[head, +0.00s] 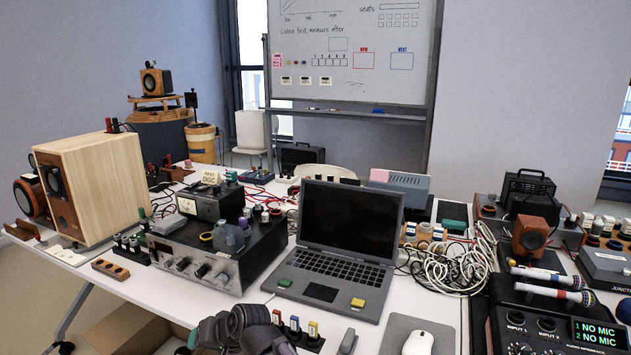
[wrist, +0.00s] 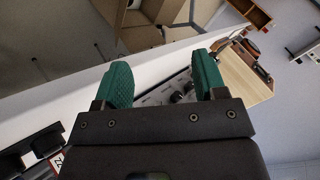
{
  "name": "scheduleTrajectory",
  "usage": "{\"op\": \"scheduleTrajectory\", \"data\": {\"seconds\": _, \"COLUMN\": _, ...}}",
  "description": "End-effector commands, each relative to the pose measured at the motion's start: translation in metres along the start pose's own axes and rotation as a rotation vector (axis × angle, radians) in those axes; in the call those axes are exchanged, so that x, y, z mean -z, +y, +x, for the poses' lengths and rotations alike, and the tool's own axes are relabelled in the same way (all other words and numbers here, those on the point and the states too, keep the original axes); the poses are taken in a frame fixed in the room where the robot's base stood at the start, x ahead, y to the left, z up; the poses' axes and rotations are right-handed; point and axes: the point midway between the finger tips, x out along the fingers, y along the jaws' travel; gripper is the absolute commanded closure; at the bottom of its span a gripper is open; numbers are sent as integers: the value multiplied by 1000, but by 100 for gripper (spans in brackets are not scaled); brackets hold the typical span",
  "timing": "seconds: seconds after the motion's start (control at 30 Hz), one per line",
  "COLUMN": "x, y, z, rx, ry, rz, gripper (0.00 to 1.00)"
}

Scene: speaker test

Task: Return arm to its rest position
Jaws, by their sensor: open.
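In the wrist view my gripper (wrist: 163,84) is open, with its two green finger pads well apart. Nothing sits between the pads; the front of the amplifier and the white table edge show past them. In the head view part of my arm shows dark at the bottom centre, in front of the table's near edge. The fingertips cannot be made out there.
An open laptop (head: 340,240) stands mid-table, with the amplifier (head: 215,255) and a wooden speaker (head: 95,185) to its left. A white mouse (head: 418,342), a cable heap (head: 465,262) and an audio interface (head: 545,330) lie to the right. The whiteboard (head: 350,60) stands behind.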

Motion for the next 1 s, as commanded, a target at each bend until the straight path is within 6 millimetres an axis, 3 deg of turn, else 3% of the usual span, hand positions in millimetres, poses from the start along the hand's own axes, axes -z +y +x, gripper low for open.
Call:
{"op": "scheduleTrajectory", "data": {"seconds": 0.03, "x": -3, "y": 24, "z": -50, "rx": -105, "ry": -82, "rz": -48, "gripper": 35}}
{"op": "scheduleTrajectory", "data": {"seconds": 0.17, "x": -26, "y": 101, "z": -151, "rx": -363, "ry": -318, "rz": -107, "gripper": 35}}
{"op": "scheduleTrajectory", "data": {"seconds": 0.2, "x": -32, "y": 120, "z": -186, "rx": -432, "ry": -379, "rz": -95, "gripper": 35}}
{"op": "scheduleTrajectory", "data": {"seconds": 0.3, "x": -44, "y": 157, "z": -274, "rx": -579, "ry": -482, "rz": -13, "gripper": 35}}
{"op": "scheduleTrajectory", "data": {"seconds": 0.4, "x": -42, "y": 180, "z": -345, "rx": -663, "ry": -467, "rz": 97, "gripper": 35}}
{"op": "scheduleTrajectory", "data": {"seconds": 0.43, "x": -40, "y": 184, "z": -360, "rx": -669, "ry": -455, "rz": 128, "gripper": 35}}
{"op": "scheduleTrajectory", "data": {"seconds": 0.5, "x": -35, "y": 195, "z": -381, "rx": -680, "ry": -436, "rz": 181, "gripper": 35}}
{"op": "scheduleTrajectory", "data": {"seconds": 0.57, "x": -33, "y": 202, "z": -388, "rx": -685, "ry": -427, "rz": 204, "gripper": 35}}
{"op": "scheduleTrajectory", "data": {"seconds": 1.0, "x": -35, "y": 207, "z": -385, "rx": -685, "ry": -422, "rz": 211, "gripper": 35}}
